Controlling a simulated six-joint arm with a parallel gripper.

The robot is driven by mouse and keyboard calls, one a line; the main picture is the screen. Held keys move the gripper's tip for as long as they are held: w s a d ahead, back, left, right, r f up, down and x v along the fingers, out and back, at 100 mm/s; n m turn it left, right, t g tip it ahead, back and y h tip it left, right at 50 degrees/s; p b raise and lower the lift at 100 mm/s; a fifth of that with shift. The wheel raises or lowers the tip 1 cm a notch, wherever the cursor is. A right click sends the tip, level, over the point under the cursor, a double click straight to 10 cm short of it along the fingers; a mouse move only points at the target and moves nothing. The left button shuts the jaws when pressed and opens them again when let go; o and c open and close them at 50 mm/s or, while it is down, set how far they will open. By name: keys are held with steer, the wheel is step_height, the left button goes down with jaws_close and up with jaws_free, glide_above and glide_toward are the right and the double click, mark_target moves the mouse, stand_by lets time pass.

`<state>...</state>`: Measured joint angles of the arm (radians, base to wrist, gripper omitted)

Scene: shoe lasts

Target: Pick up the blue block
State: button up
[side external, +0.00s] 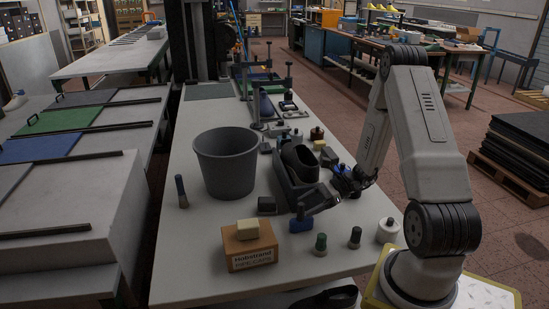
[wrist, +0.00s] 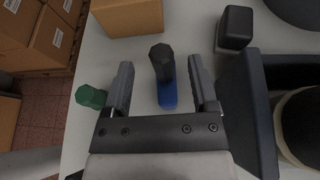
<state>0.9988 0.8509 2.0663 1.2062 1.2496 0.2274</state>
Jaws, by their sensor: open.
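The blue block (wrist: 168,97) shows in the wrist view as a small blue body with a dark faceted knob (wrist: 162,62) on it. In the side view the blue block (side external: 301,224) stands on the table, right of the cardboard box. My gripper (wrist: 160,64) is open, its two fingers on either side of the block in the wrist view, with gaps on both sides. In the side view my gripper (side external: 314,201) reaches in from the right, close above the block. I cannot tell how far its fingertips are above the table.
A green-topped piece (wrist: 90,96) lies just outside the left finger. A cardboard box (side external: 249,248) with a pale block on it, a black block (side external: 267,205) and a dark shoe-last holder (wrist: 252,105) are near. A grey bucket (side external: 226,165) stands behind. The table's front strip (side external: 200,280) is clear.

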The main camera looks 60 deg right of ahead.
mark_target(296, 220)
steer(key=shift+x, duration=2)
steer(key=shift+w, duration=0.1)
steer(key=shift+r, duration=0.1)
jaws_close()
